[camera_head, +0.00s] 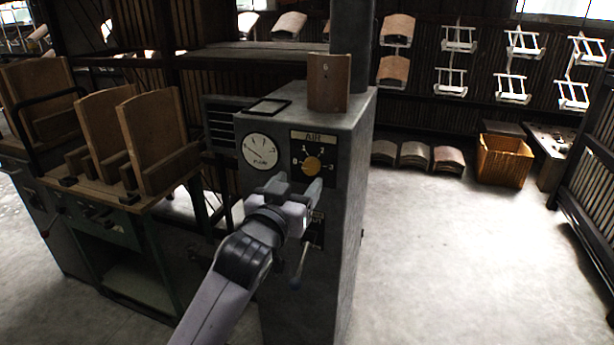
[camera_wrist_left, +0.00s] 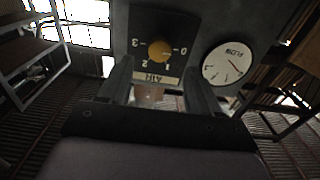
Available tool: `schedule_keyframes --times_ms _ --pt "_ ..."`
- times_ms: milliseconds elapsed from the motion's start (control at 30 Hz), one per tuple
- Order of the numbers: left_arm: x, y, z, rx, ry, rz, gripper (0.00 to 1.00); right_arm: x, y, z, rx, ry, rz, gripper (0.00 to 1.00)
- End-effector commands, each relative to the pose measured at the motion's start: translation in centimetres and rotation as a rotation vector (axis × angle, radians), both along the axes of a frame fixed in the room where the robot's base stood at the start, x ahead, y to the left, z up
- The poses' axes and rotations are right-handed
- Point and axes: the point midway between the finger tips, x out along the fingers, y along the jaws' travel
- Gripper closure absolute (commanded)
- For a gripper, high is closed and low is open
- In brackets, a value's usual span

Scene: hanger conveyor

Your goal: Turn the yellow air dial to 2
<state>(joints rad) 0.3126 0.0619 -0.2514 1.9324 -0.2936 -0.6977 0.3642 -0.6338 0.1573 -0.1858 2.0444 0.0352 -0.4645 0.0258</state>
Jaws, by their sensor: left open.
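The yellow air dial (camera_head: 312,165) is a round knob on the front of a grey control cabinet (camera_head: 345,205), below an AIR label, with numbers 0 to 3 around it. It also shows in the left wrist view (camera_wrist_left: 160,51), upside down. The knob's exact pointing is too small to tell. My left gripper (camera_head: 294,186) is open and empty, just in front of and below the dial; its fingers stand apart (camera_wrist_left: 158,80), with the dial beyond them and not between them. My right gripper is not in view.
A round FLOW gauge (camera_head: 259,151) sits left of the dial, and a lever (camera_head: 301,262) sits below it. A wooden block (camera_head: 328,82) stands on the cabinet. A bench with wooden panels (camera_head: 150,140) is at the left. The floor at right is clear before a basket (camera_head: 503,160).

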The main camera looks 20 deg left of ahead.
Motion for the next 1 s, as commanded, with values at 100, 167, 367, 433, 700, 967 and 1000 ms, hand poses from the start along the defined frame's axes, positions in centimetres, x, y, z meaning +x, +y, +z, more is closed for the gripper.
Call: schedule_keyframes --times_ms 100,167,367,433,700,967,1000 --pt "1.6 -0.1 0.1 0.001 -0.001 0.000 0.37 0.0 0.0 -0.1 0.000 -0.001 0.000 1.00" --pt "2.4 -0.1 0.0 0.001 -0.001 -0.001 0.37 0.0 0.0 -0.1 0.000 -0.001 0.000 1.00" --pt "4.6 -0.2 0.0 0.001 -0.001 -0.002 0.37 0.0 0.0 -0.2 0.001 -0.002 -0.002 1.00" --pt "5.1 -0.2 0.0 0.001 0.000 -0.002 0.37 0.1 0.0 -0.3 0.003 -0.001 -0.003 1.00" --pt "5.9 -0.2 0.0 0.000 0.000 -0.002 0.37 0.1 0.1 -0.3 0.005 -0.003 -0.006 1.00" --pt "5.9 -0.2 0.0 0.000 0.000 -0.002 0.63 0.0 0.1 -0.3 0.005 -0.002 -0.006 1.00" --pt "5.9 -0.2 0.0 0.000 0.000 -0.002 0.76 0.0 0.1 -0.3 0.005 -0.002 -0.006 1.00"
